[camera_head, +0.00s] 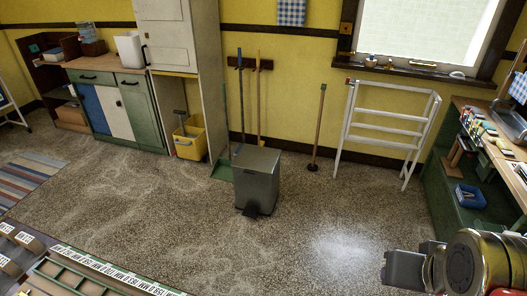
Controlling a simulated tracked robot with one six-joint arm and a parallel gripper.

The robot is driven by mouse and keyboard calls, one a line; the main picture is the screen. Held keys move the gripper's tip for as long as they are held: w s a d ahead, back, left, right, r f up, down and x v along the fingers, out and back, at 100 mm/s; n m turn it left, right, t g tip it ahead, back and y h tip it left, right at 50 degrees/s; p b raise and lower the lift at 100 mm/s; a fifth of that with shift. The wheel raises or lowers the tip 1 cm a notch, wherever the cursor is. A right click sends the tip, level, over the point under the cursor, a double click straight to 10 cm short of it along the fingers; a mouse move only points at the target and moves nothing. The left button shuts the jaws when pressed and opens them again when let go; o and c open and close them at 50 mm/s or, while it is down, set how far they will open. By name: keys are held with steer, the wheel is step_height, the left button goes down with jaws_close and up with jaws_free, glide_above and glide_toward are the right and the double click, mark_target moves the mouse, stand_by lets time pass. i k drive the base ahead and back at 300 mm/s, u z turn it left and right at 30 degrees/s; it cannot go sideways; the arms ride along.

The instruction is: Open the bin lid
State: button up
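A grey metal bin (256,188) stands upright on the speckled floor near the middle of the view. Its flat square lid (258,160) looks shut. A dark pedal (253,211) sticks out at the bottom of its front. My gripper (402,270) shows at the bottom right, well apart from the bin, in front of it and to its right. Its grey end part points left. I see nothing held in it, but I cannot tell whether its fingers are open or shut.
Brooms and a green dustpan (222,169) stand close behind the bin. A plunger (313,166) and a white drying rack (385,125) stand to its right. A yellow bucket (189,142) is behind left. A workbench (454,190) lines the right side. Floor before the bin is clear.

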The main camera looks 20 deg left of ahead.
mark_target(253, 159)
steer(key=i, duration=2.75)
steer(key=u, duration=2.45)
